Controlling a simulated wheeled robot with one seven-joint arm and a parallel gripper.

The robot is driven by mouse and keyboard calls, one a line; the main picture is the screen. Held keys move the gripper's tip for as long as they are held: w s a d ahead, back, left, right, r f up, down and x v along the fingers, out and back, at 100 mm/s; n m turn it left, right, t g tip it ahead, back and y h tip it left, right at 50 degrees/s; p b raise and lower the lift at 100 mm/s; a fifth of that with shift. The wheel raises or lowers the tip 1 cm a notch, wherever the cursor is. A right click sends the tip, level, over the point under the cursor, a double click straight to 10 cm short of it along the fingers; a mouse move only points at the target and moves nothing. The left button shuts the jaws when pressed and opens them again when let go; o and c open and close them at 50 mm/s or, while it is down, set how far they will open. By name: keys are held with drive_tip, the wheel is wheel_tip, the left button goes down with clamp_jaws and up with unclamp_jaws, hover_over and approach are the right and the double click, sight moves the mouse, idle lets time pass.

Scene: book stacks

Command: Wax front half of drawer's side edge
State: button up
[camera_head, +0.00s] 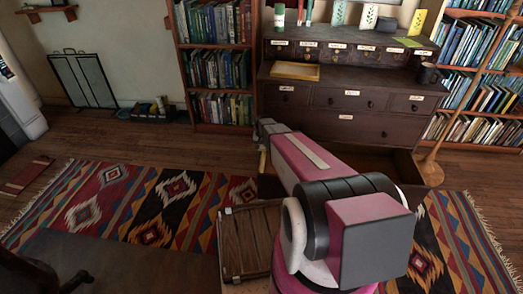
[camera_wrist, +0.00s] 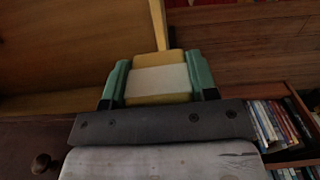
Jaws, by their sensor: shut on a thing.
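My gripper (camera_wrist: 158,97) is shut on a yellow block with a white band (camera_wrist: 158,80), held between its green fingers in the wrist view. The drawer's pale side edge (camera_wrist: 157,24) runs up the picture from the block's far end. The block overlaps the edge in view; I cannot tell whether it touches. The open drawer's inside (camera_wrist: 65,45) lies left of the edge. In the head view, the pulled-out bottom drawer (camera_head: 395,163) shows right of my arm, which hides much of it. The gripper is small and partly hidden there.
The dark dresser (camera_head: 335,122) stands behind the drawer, with a yellow tray (camera_head: 295,71) and a mug (camera_head: 428,73) on it. Bookcases flank it. A slatted wooden box (camera_head: 245,240) stands by my arm. A patterned rug (camera_head: 120,205) covers the floor.

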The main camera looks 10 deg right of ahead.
drive_tip(key=shift+r, duration=1.65)
